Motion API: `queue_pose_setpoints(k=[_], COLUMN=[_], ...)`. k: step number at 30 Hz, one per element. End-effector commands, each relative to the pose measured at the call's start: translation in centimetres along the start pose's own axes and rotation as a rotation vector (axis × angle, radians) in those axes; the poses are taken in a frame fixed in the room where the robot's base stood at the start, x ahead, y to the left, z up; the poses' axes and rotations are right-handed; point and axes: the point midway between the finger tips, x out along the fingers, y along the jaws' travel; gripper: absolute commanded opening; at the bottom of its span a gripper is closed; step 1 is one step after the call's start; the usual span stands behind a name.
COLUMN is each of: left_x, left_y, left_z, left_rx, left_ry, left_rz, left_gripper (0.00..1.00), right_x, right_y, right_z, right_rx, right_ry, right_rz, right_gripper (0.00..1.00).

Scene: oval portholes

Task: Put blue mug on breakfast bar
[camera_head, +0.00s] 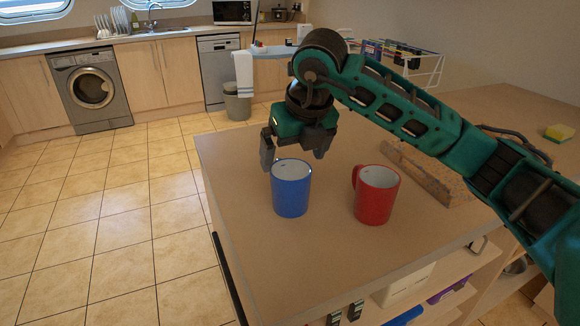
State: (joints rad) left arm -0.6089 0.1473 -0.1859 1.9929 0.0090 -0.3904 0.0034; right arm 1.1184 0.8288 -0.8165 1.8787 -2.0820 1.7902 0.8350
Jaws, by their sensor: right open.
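A blue mug (291,193) stands upright on the wooden-topped breakfast bar (330,262), near its left edge. A red mug (376,196) stands upright on the bar to the right of it, with its handle towards the left; the two are apart. My right gripper (293,160) is open, pointing down just behind and above the blue mug's rim. I cannot tell whether a finger touches the mug. The blue mug's handle is not visible. My left gripper is not in view.
A brown board-like item (418,172) lies on the bar behind the red mug, partly under my right arm. The bar's front is clear. Open shelves below hold several items.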

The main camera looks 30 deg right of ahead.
Motion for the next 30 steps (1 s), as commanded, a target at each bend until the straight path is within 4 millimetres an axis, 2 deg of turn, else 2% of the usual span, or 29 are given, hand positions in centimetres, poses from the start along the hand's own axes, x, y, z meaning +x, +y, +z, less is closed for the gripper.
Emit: queue_pose_setpoints(k=[3,9,30], left_x=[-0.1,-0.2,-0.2], left_y=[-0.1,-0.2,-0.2], left_z=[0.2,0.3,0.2], left_rx=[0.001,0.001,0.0], left_ry=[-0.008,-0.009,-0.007], left_rz=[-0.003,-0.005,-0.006], left_gripper=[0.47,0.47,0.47], right_x=[-2.4,-4.5,-4.8], right_y=[0.0,0.0,0.0], right_z=[0.1,0.0,0.0], right_rx=[-0.001,0.0,0.0], right_ry=[-0.003,-0.001,0.001], right_rz=[-0.001,-0.001,-0.001], right_gripper=[1.0,1.0,1.0])
